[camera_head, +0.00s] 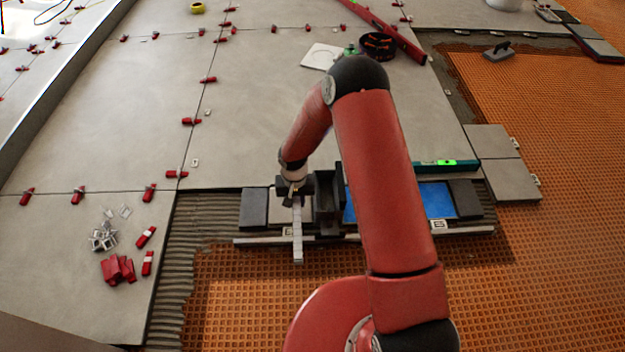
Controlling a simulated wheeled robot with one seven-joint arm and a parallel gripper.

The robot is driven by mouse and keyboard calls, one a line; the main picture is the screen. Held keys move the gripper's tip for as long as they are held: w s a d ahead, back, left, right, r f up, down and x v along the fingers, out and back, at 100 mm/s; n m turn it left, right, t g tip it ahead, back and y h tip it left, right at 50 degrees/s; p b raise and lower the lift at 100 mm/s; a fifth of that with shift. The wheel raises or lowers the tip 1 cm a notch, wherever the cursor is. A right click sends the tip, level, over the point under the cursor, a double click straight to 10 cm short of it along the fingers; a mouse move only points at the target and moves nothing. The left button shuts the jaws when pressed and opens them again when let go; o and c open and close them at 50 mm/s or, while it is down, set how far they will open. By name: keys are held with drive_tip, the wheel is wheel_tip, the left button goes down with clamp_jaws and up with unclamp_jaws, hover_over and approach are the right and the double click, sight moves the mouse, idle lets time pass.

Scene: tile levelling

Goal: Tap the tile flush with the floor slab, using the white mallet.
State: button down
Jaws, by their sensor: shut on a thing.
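My gripper (296,197) is dark and sits at the end of my red arm, low over a long tray-like rig in the floor gap. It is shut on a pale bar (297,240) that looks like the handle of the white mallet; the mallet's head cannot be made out. A blue rectangle (437,200) lies in the rig, partly hidden by my arm; I cannot tell whether it is the tile. Large grey floor slabs (270,115) lie behind and to the left.
Dark blocks (465,197) sit in the rig. A level with a green vial (446,163) lies behind it. Small grey tiles (513,181) lie to the right. Red wedges (118,269) and clips lie on the left slab. Orange matting (545,260) is clear at front right.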

drive_tip(key=shift+w+a+f, duration=0.1)
drive_tip(key=shift+w+f, duration=0.3)
drive_tip(key=shift+f, duration=0.15)
wheel_tip(320, 180, down, 8)
drive_tip(key=b, duration=0.5)
wheel_tip(320, 180, up, 4)
drive_tip(key=p, duration=0.2)
drive_tip(key=shift+r+p, duration=0.25)
drive_tip(key=shift+p, duration=0.1)
drive_tip(key=shift+f, duration=0.1)
wheel_tip(320, 180, down, 6)
drive_tip(key=b, duration=0.5)
drive_tip(key=shift+s, duration=0.1)
drive_tip(key=shift+r+p, duration=0.35)
drive_tip(key=shift+r, duration=0.15)
wheel_tip(320, 180, up, 5)
drive_tip(key=p, duration=0.3)
drive_tip(key=shift+r, duration=0.1)
